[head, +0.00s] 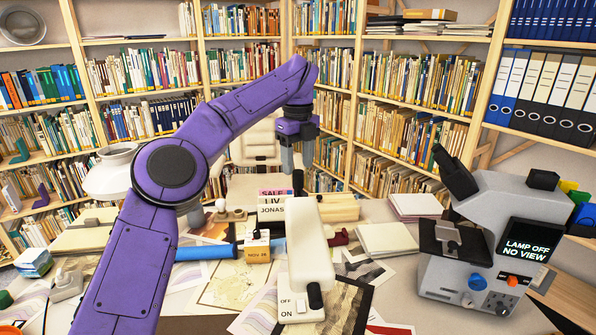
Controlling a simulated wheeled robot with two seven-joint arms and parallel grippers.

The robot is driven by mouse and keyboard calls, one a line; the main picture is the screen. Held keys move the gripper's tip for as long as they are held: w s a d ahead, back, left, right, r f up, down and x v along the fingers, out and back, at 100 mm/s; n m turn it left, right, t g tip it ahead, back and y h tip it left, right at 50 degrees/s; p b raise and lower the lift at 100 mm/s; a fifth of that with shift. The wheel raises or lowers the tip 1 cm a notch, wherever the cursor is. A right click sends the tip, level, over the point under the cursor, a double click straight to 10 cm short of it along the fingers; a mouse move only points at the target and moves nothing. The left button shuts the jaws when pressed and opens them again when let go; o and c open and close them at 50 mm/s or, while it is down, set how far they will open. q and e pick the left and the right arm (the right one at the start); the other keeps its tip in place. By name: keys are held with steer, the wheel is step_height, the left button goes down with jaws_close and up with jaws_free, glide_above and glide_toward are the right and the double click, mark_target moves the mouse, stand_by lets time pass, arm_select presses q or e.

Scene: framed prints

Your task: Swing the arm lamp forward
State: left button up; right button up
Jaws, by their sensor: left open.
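A cream fixture (305,225) stands in the middle of the table. It has a long upper body, a base marked OFF and ON, and a small black knob (315,295) at its front. I cannot tell for sure whether this is the arm lamp. A white round piece like a shade (108,178) shows at the left, partly hidden behind my left arm. My left gripper (297,165) points down, open, above and behind the cream fixture and apart from it. My right gripper is not in view.
A grey microscope (475,240) at the right has a screen reading LAMP OFF NO VIEW. Full bookshelves (420,85) stand behind.

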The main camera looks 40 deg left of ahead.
arm_select(q)
step_height(320, 180, up, 6)
steer(key=p, duration=0.2)
steer(key=shift+p, duration=0.35)
